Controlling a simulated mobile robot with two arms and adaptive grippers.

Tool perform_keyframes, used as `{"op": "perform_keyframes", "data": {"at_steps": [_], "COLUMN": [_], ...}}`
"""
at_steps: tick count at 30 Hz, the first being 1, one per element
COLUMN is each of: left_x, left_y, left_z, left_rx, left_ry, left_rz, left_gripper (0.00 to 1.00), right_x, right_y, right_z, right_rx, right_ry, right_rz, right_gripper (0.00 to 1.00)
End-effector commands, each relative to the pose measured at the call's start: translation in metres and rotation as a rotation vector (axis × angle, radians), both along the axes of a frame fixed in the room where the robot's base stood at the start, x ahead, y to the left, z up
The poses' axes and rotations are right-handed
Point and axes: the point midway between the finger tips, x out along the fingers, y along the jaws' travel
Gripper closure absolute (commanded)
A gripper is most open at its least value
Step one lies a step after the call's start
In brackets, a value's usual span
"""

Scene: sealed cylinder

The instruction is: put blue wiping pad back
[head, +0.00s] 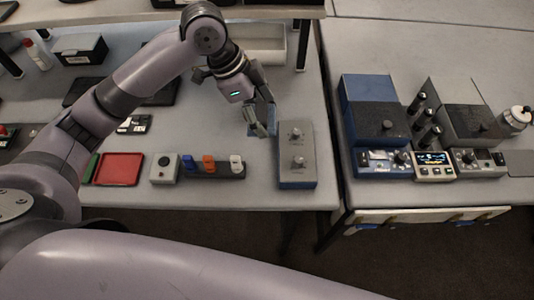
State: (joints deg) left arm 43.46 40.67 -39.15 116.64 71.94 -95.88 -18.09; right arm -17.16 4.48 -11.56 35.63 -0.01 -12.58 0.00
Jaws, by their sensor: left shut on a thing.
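My left gripper (260,131) reaches over the left table, just left of a grey box with two knobs (297,170). It is shut on a flat blue piece, which looks like the blue wiping pad (265,109). The fingers cover part of the pad, and I cannot tell whether it touches the table. My right gripper is not in view.
A dark rack (222,172) with blue, orange and white items stands in front, beside a small grey box (165,168) and a red tray (119,169). Blue and grey devices (376,115) fill the right table. A gap separates the tables.

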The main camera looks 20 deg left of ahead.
Motion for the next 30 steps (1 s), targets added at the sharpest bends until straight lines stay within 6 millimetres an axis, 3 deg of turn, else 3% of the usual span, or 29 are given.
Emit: {"op": "perform_keyframes", "data": {"at_steps": [5, 12, 19, 27, 30], "left_x": [-0.002, 0.0, 0.0, 0.0, 0.001], "left_y": [0.001, 0.0, 0.0, 0.0, 0.0], "left_z": [-0.049, -0.106, -0.129, -0.166, -0.17], "left_rx": [0.002, 0.0, 0.0, 0.001, 0.0], "left_ry": [0.009, 0.004, 0.002, 0.003, -0.001], "left_rz": [0.002, 0.003, 0.001, 0.002, 0.002], "left_gripper": [0.48, 0.48, 0.48, 0.48, 0.48], "right_x": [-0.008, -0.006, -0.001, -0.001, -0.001], "right_y": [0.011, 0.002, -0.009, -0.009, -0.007], "right_z": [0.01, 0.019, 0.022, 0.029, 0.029], "right_rx": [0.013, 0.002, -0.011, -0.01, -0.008], "right_ry": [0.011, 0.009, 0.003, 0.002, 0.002], "right_rz": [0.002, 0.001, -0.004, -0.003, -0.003], "right_gripper": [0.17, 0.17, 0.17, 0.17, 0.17]}}
